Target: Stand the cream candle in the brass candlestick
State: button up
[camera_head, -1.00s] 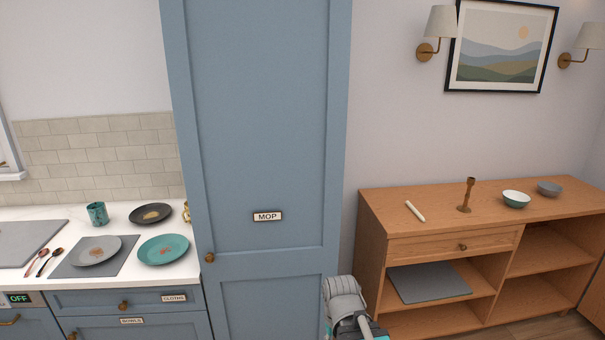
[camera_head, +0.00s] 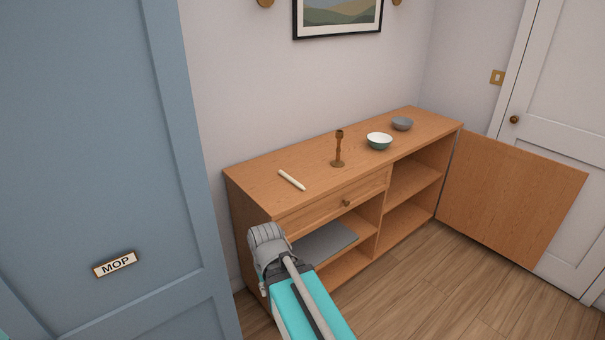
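The cream candle (camera_head: 291,180) lies on its side on top of the wooden sideboard (camera_head: 260,169), near its left front part. The brown-gold brass candlestick (camera_head: 338,150) stands upright to the right of the candle, apart from it, and nothing is seen in its top. My arm reaches up from the bottom of the view, in front of the sideboard's left end. Its grey end part shows below and left of the candle, apart from it. My gripper's fingers cannot be made out.
A green-and-white bowl (camera_head: 379,142) and a grey bowl (camera_head: 402,124) stand right of the candlestick. A drawer (camera_head: 335,205) is shut below the candle. A grey board (camera_head: 326,242) lies on the shelf. A cabinet door (camera_head: 508,199) stands open at right. The tall blue MOP cupboard (camera_head: 90,150) is at left.

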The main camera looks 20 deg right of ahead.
aim_at(338, 163)
jog(key=z, duration=0.25)
jog(key=i, duration=0.9)
jog(key=z, duration=0.3)
